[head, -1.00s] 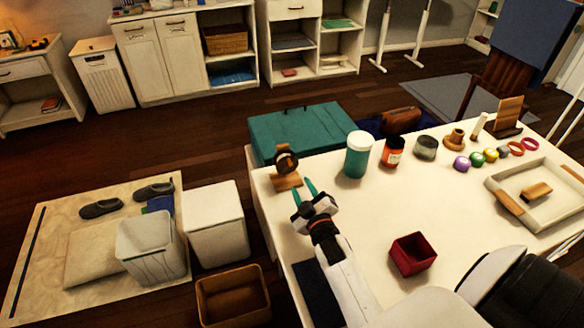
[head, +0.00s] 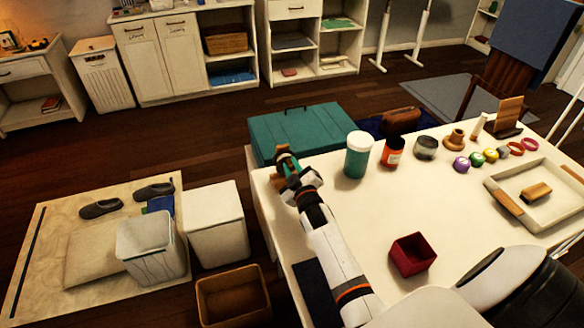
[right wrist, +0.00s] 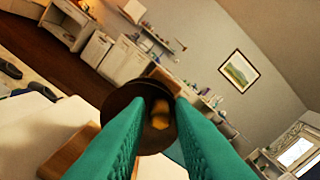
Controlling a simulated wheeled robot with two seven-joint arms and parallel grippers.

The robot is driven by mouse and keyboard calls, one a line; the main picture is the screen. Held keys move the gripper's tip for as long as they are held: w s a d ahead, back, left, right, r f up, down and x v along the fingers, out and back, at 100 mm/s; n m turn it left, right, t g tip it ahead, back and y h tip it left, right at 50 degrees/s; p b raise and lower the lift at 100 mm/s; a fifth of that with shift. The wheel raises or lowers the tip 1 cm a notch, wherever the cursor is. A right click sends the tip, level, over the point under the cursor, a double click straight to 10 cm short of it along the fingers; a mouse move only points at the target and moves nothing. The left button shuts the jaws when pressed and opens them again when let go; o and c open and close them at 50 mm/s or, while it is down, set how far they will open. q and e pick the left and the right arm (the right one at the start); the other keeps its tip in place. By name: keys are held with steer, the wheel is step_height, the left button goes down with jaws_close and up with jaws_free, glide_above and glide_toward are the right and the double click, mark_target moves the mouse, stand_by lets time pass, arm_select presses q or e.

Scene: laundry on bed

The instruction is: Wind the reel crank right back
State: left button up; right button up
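The reel (head: 287,150) stands on a small wooden base at the far left corner of the white table. In the right wrist view its dark round disc (right wrist: 122,103) lies straight ahead, with a tan crank knob (right wrist: 160,117) in front of it. My right gripper (head: 287,164) is at the reel and covers much of it in the head view. Its green fingers (right wrist: 158,108) are apart, one on each side of the knob. I cannot tell whether they touch it. My left gripper is not in view.
A white-lidded green jar (head: 357,155) and an orange jar (head: 392,152) stand right of the reel. A red box (head: 411,254) sits nearer the front. A teal case (head: 300,130) lies behind the table corner. The table's middle is clear.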

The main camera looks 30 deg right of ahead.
jaws_close()
steer(key=shift+d+m, duration=0.1)
steer(key=shift+m, duration=0.2)
steer(key=m, duration=0.2)
steer(key=d+m+p, duration=0.1)
steer(key=m, duration=0.2)
steer(key=f+m, duration=0.1)
steer(key=m, duration=0.2)
steer(key=shift+s+d, duration=0.2)
steer(key=shift+s, duration=0.05)
steer(key=m, duration=0.2)
steer(key=f+m, duration=0.1)
steer(key=m, duration=0.1)
steer(key=shift+d+m, duration=0.2)
steer(key=shift+m, duration=0.1)
steer(key=shift+f+m+b, duration=0.15)
steer(key=shift+m+b, duration=0.1)
steer(key=shift+m, duration=0.75)
steer(key=shift+f+m+b, duration=0.15)
steer(key=shift+m+b, duration=0.1)
steer(key=shift+m, duration=0.75)
